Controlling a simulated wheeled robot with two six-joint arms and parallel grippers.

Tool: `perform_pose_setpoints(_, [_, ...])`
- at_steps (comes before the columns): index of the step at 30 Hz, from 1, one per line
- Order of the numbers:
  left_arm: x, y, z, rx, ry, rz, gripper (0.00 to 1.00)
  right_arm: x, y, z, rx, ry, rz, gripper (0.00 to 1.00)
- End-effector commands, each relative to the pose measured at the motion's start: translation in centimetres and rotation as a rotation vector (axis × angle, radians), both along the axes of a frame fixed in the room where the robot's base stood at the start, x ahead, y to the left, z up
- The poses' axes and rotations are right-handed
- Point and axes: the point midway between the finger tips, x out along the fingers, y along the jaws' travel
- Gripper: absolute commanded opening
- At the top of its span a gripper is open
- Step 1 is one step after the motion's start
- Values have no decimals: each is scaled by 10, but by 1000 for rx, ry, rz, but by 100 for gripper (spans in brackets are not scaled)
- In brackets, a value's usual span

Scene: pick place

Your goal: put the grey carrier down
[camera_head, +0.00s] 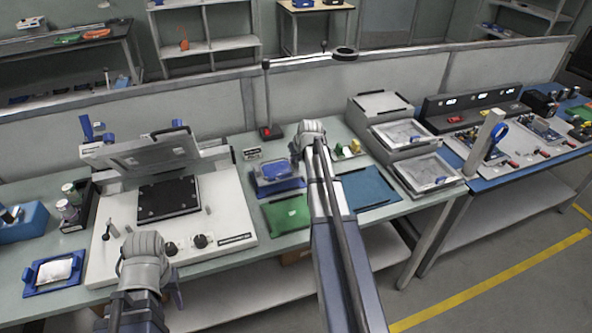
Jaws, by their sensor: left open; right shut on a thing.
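My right gripper (310,133) is over the middle of the bench, beyond the blue box. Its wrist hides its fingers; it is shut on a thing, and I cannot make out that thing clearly. A pale tray with small yellow, red and green pieces (347,150) shows just right of the wrist; I cannot tell whether it touches the gripper. No grey carrier can be picked out with certainty. My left gripper (140,280) is open and low, in front of the white machine (225,215); its fingers are mostly hidden by its wrist.
The white machine has a raised lid and a black plate (168,198). A blue box (277,178), a green pouch (287,214) and a blue mat (368,187) lie around my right forearm. Grey stacked trays (425,172) stand right. A lamp post (267,100) rises behind the gripper.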

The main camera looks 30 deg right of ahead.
Motion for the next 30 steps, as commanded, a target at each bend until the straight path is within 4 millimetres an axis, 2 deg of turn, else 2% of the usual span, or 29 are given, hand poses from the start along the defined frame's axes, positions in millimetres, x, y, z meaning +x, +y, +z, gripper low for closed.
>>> perform_pose_setpoints(10, [0, 0, -36, 0, 0, 0, 47, 0, 0, -36, 0, 0, 0, 0])
perform_pose_setpoints(24, [0, 0, -41, 0, 0, 0, 47, 0, 0, -41, 0, 0, 0, 0])
perform_pose_setpoints(25, [0, 0, -40, 0, 0, 0, 47, 0, 0, -40, 0, 0, 0, 20])
perform_pose_setpoints(30, [0, 0, -39, 0, 0, 0, 47, 0, 0, -39, 0, 0, 0, 39])
